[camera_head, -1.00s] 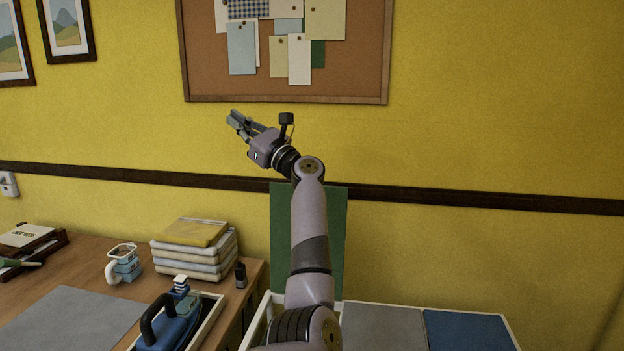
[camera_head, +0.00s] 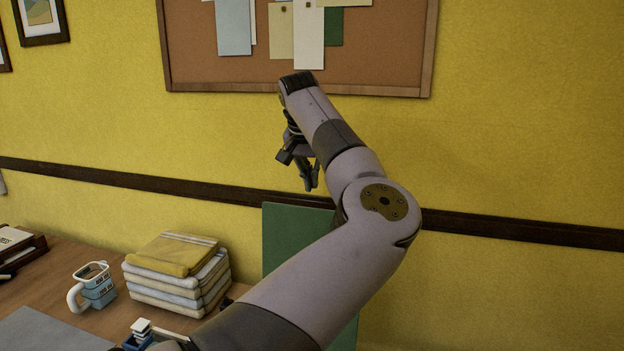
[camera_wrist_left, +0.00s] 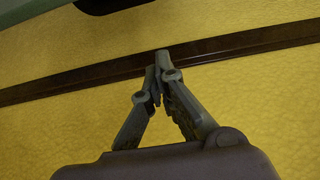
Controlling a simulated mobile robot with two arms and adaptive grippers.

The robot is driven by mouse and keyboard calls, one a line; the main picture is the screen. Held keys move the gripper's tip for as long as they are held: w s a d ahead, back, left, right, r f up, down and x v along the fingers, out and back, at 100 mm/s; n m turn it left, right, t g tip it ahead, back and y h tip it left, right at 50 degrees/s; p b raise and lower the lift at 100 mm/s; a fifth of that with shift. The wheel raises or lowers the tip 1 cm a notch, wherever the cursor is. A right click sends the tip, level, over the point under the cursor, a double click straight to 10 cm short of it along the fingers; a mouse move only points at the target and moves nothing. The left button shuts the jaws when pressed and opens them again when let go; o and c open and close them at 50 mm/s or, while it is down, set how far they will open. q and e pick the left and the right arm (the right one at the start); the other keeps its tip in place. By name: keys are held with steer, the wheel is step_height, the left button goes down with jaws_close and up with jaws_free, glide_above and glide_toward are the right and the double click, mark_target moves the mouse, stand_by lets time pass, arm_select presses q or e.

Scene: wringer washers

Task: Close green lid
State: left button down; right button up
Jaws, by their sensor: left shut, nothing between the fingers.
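The green lid (camera_head: 290,235) stands upright against the yellow wall in the head view. My left forearm crosses in front of it and hides its right and lower parts. My left gripper (camera_head: 309,186) points down just above the lid's top edge in the picture; I cannot tell if they touch. In the left wrist view the left gripper's fingertips (camera_wrist_left: 161,72) are together with nothing between them, in front of the wall and its dark rail. My right gripper is not in view.
A wooden desk at left holds folded cloths (camera_head: 180,268) and a blue and white mug (camera_head: 93,287). A dark rail (camera_head: 120,180) runs along the wall. A corkboard (camera_head: 390,50) with pinned papers hangs above. The wall at right is bare.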

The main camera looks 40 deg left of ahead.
arm_select(q)
steer(key=p+x, duration=0.2)
steer(key=x, duration=0.6)
steer(key=s, duration=0.1)
steer(key=s+d, duration=0.1)
steer(key=s+p, duration=0.1)
steer(key=shift+s+d+r, duration=0.1)
steer(key=shift+s+d, duration=0.15)
steer(key=shift+d, duration=0.15)
